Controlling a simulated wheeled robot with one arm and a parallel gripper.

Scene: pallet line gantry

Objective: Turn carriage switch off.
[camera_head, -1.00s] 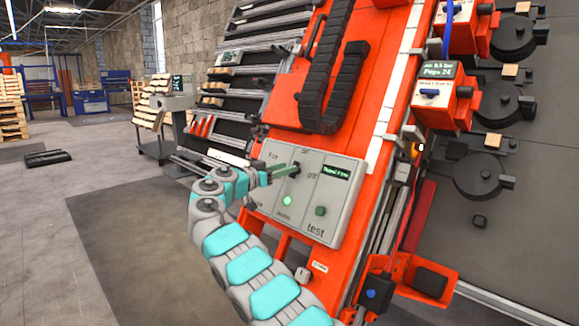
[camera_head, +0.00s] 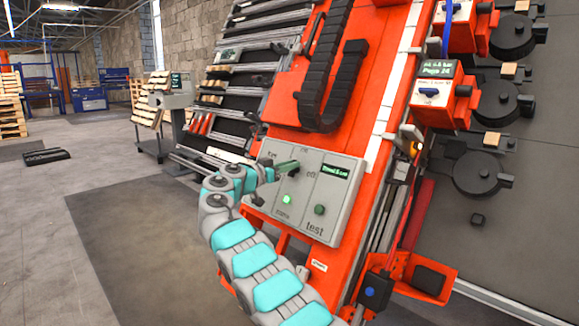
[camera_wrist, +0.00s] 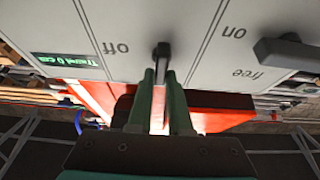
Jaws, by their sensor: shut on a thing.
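The carriage switch (camera_wrist: 162,50) is a small dark lever on the grey control panel (camera_head: 270,198). In the wrist view, which shows the panel upside down, it stands between the "off" and "on" labels. My gripper (camera_wrist: 163,82) has two green fingers shut around the lever, one on each side. From these views I cannot tell exactly which way the lever points.
A grey handle (camera_wrist: 285,52) sits near the "free" label. The panel also has a lit green lamp (camera_head: 287,199), a dark green button (camera_head: 319,209) above "test", and a small display (camera_head: 333,171). An orange gantry beam (camera_head: 365,75) carries the panel. Open floor lies left.

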